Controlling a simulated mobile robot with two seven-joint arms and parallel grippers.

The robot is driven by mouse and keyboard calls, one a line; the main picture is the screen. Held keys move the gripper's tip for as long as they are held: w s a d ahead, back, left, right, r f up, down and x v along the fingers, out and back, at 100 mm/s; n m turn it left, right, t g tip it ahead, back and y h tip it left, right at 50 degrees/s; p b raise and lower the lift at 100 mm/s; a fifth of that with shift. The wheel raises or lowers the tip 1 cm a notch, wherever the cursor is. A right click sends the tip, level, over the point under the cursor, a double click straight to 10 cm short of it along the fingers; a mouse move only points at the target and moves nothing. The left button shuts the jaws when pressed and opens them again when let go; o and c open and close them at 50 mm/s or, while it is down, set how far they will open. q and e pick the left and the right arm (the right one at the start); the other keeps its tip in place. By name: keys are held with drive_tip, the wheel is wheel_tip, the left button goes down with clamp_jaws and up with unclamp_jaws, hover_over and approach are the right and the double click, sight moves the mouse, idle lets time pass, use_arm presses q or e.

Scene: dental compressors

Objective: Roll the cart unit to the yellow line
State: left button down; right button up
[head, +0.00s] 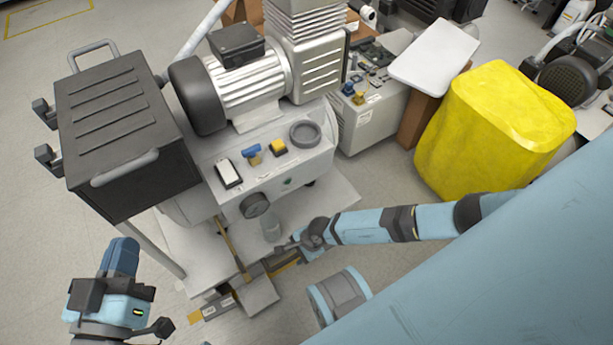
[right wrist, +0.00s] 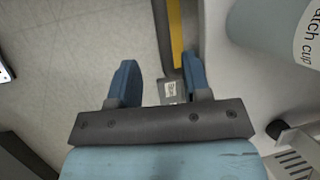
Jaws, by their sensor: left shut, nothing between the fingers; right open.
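The cart unit (head: 285,160) carries a silver motor, a white tank and a dark box with handles (head: 120,120) on a pale base plate. A yellow line (head: 45,14) outlines a floor area at the far upper left. My left gripper (head: 121,254) is shut and empty, below the dark box, apart from the cart. My right gripper (head: 278,247) is at the cart's front lower edge, near a clear cup. In the right wrist view its two blue fingers (right wrist: 157,82) are apart, with a yellow-and-dark bar (right wrist: 175,35) beyond them; whether they touch it I cannot tell.
A yellow covered bulk (head: 490,130) stands right of the cart. A grey unit with a white panel (head: 433,57) stands behind it. A catch cup (right wrist: 270,25) is close at the upper right of the right wrist view.

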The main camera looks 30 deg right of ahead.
use_arm(q)
drive_tip(key=r+p, duration=0.1)
drive_tip(key=r, duration=0.1)
drive_tip(key=r+t+p, duration=0.1)
drive_tip(key=r, duration=0.1)
drive_tip(key=r+t+p, duration=0.1)
drive_tip(key=shift+s+a+r, duration=0.15)
drive_tip(key=shift+a+r, duration=0.15)
drive_tip(key=shift+r, duration=0.1)
use_arm(e)
drive_tip(key=v, duration=0.8)
drive_tip(key=shift+s, duration=0.1)
